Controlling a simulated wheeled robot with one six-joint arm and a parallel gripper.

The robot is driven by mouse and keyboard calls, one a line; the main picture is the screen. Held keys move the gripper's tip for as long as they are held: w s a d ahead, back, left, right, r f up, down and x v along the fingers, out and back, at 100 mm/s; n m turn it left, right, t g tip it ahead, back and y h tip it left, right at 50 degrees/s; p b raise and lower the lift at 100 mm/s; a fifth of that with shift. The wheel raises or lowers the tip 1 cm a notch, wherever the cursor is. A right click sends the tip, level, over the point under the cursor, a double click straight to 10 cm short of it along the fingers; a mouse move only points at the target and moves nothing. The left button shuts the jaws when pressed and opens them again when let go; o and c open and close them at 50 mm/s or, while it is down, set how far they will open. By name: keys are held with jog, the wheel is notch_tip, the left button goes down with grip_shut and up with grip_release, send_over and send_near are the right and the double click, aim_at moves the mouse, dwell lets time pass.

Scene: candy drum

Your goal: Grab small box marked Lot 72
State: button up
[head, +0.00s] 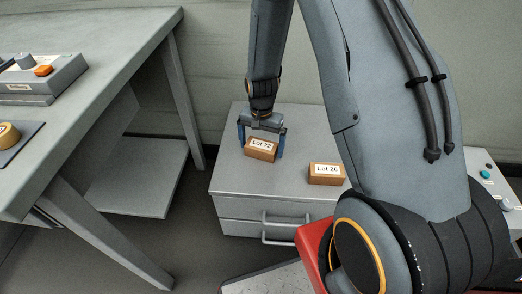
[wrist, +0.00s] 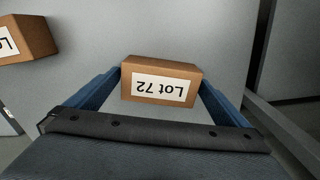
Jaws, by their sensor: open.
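The small brown box marked Lot 72 (head: 260,150) sits on top of the grey drawer cabinet (head: 240,178). It also shows in the wrist view (wrist: 160,82), its white label upside down there. My gripper (head: 261,146) is open, with its blue fingers on either side of the box. In the wrist view the fingers (wrist: 160,88) flank the box's ends closely; I cannot tell whether they touch it. A second brown box, marked Lot 26 (head: 326,174), sits to the right on the same cabinet top. Part of it shows at the wrist view's upper left (wrist: 28,38).
A grey table (head: 110,60) stands at the left, with a control box with an orange button (head: 45,72) on it. The cabinet has drawer handles (head: 285,220) in front. A panel with a teal button (head: 487,175) is at the far right. The cabinet's left front top is clear.

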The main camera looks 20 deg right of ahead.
jog(key=shift+f, duration=0.15)
jog(key=shift+c, duration=0.3)
jog(key=c, duration=0.9)
